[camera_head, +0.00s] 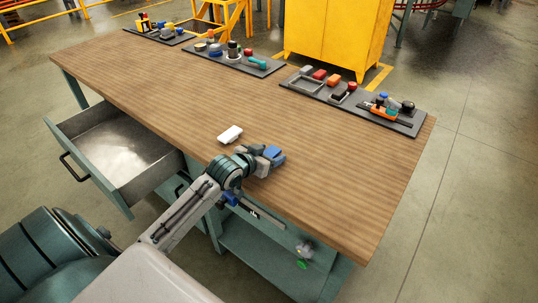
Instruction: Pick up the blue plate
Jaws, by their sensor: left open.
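A small blue piece (272,151), which looks like the blue plate, is on the wooden workbench near its front edge. My left gripper (264,159) reaches in over the front edge from the lower left and is open, right at the blue piece. The gripper and wrist overlap part of the piece. I cannot tell whether the fingers touch it or stand around it. My right gripper does not show.
A white block (231,134) lies on the workbench (330,160) just left of my wrist. An open metal drawer (118,150) juts out at the left front. Dark trays with tools (232,58) line the back edge. The bench's middle is clear.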

